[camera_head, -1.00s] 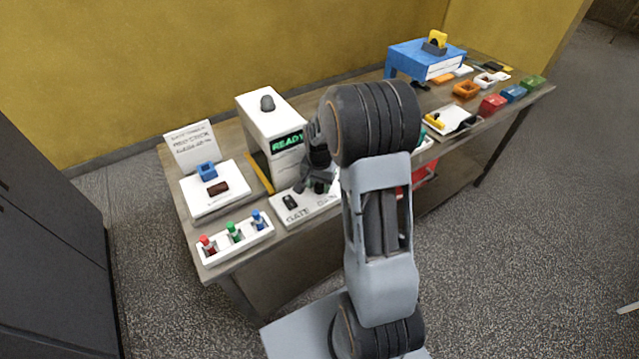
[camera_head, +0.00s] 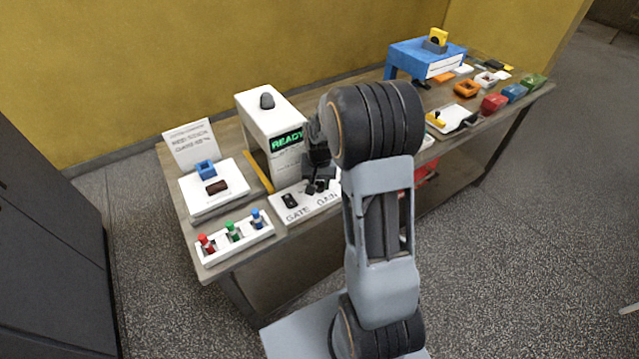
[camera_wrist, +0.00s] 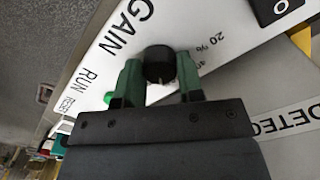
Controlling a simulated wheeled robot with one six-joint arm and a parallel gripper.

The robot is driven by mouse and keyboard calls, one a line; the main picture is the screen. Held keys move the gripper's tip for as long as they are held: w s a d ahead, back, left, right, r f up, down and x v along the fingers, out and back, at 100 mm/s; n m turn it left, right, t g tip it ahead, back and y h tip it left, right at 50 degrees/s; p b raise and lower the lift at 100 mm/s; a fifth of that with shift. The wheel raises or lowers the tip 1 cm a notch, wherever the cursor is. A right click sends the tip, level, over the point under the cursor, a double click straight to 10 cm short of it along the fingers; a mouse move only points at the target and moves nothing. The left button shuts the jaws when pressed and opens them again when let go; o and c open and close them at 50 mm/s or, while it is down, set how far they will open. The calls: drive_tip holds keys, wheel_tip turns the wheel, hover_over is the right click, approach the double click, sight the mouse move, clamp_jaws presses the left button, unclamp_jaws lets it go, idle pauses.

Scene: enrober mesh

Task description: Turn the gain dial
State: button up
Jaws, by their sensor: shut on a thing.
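A pale mark shows on the dial's lower edge in that view. In the head view my gripper (camera_head: 318,186) is over the right part of the white panel (camera_head: 290,216), marked GATE and GAIN. The dial is largely hidden there by my gripper.
A white machine (camera_head: 262,108) with a green READY display (camera_head: 287,139) stands behind the panel. A black gate control (camera_head: 289,200) is left of my gripper. A blue stand (camera_head: 410,56) is at the far right.

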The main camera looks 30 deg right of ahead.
sight(319, 184)
drive_tip(key=shift+n+b, duration=0.45)
drive_tip(key=shift+n, duration=1.65)
drive_tip(key=o, duration=0.9)
drive_tip(key=shift+r, duration=0.15)
wheel_tip(319, 184, up, 14)
drive_tip(key=shift+f+b, duration=0.2)
drive_tip(key=shift+b, duration=0.15)
